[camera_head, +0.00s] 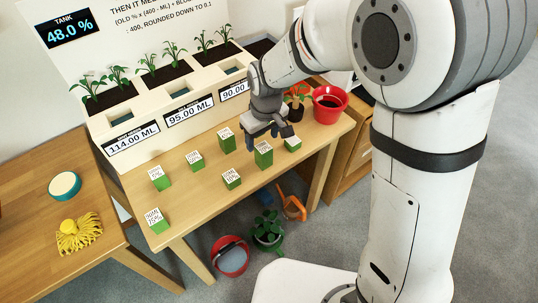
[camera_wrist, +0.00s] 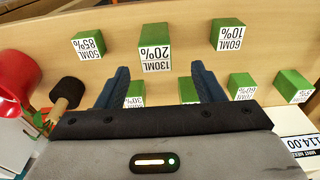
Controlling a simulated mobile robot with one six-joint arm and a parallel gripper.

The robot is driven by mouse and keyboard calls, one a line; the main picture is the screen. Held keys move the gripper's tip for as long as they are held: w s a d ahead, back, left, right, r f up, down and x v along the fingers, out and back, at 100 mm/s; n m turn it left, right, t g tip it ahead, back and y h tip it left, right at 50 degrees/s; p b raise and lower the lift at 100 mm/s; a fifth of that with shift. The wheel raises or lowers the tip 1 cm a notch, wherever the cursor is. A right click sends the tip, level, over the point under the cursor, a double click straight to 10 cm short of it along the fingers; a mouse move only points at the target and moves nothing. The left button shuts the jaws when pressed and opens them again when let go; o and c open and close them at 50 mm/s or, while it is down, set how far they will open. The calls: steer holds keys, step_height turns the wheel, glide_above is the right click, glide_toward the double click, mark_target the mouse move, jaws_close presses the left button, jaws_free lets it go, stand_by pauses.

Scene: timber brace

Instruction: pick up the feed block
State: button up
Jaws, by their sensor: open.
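Several green feed blocks with white labels stand in two loose rows on the wooden table. My gripper (camera_head: 268,134) is open above the right part of the rows in the head view. In the wrist view, its two blue fingers (camera_wrist: 160,68) are spread apart. The block labelled 130ML 20% (camera_wrist: 155,48) shows between and just beyond the fingertips, with nothing held. A 50ML 85% block (camera_wrist: 90,42) and a 60ML 10% block (camera_wrist: 228,36) stand to either side. A 30% block (camera_wrist: 135,97) is partly hidden by my gripper. A tall block (camera_head: 263,154) stands just below my gripper.
Planters with seedlings and signs, such as 95.00 ML (camera_head: 190,111), line the table's back. A side table holds a teal bowl (camera_head: 65,185) and yellow mop head (camera_head: 80,235). A red bucket (camera_head: 231,257) is on the floor.

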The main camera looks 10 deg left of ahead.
steer(key=f, duration=0.5)
steer(key=shift+w+f, duration=0.4)
steer(key=shift+c, duration=0.5)
steer(key=c, duration=1)
